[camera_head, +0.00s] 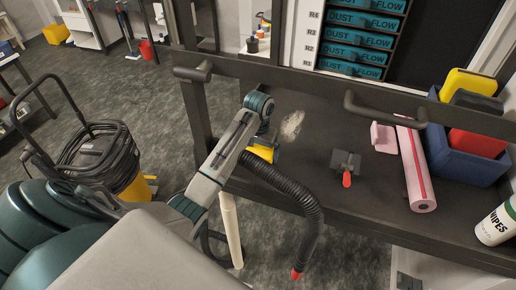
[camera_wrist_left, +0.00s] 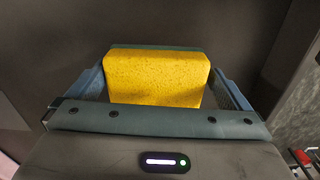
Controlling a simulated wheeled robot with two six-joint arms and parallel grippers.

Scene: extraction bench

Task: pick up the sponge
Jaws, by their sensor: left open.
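A yellow sponge (camera_wrist_left: 157,78) with a dark green strip along its far edge fills the space between my left gripper's fingers (camera_wrist_left: 158,86) in the left wrist view. One finger stands at each side of it. The jaws are open, with a small gap visible at least on the right. The left gripper (camera_head: 274,143) is there too, partly hidden by the arm. My right gripper is not in view.
The dark bench (camera_head: 310,120) has a bar with handles across it. A pale dust patch (camera_head: 292,124), a grey tool with a red handle (camera_head: 345,164), a pink block (camera_head: 383,138), a pink roll (camera_head: 416,168), a blue bin (camera_head: 462,158) and a wipes canister (camera_head: 497,224) are on it. A black hose (camera_head: 300,200) hangs over the front.

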